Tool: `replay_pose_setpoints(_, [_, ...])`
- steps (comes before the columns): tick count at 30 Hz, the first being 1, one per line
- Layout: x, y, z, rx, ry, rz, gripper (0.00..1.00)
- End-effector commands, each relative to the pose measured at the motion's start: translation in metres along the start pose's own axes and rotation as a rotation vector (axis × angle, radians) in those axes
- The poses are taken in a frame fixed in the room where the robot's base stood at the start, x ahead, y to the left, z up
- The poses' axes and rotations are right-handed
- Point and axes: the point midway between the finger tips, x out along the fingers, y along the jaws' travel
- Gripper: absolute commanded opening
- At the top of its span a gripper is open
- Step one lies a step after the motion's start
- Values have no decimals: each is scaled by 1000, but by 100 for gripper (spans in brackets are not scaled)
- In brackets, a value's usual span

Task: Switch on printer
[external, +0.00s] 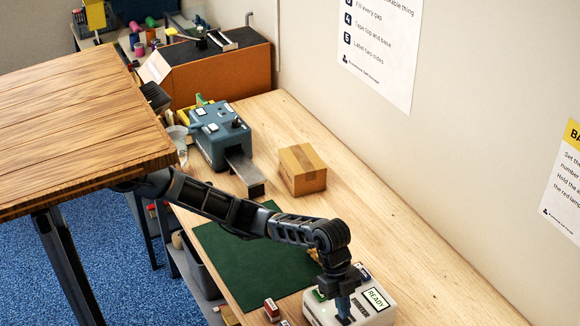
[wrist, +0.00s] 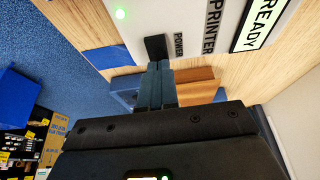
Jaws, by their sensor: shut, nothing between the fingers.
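The printer (external: 385,315) is a pale box on the bench at the bottom right of the external view. Its screen (external: 376,299) reads READY. In the wrist view the printer's panel (wrist: 187,14) shows the words PRINTER and POWER, a lit green lamp (wrist: 120,13) and a black power switch (wrist: 155,48). My gripper (external: 343,312) is shut and empty, pointing down over the printer. In the wrist view its fingertips (wrist: 155,68) are right at the switch's lower edge; I cannot tell whether they touch it.
A green mat (external: 240,262) lies left of the printer. A closed carton (external: 302,169) and a blue-grey machine (external: 220,137) stand farther back on the bench. A red item (external: 271,309) lies beside the printer. A wooden tabletop (external: 80,125) is at the left. The bench's right side is clear.

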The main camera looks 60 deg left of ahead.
Motion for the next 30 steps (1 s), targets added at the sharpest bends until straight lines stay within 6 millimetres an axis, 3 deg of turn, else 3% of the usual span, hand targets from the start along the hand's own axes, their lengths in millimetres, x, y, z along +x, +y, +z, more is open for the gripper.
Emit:
replay_pose_setpoints(8, [-39,0,-11,-2,1,0,0])
replay_pose_setpoints(21, [-116,0,3,1,3,-1,0])
replay_pose_setpoints(30, [-132,0,5,0,1,0,0])
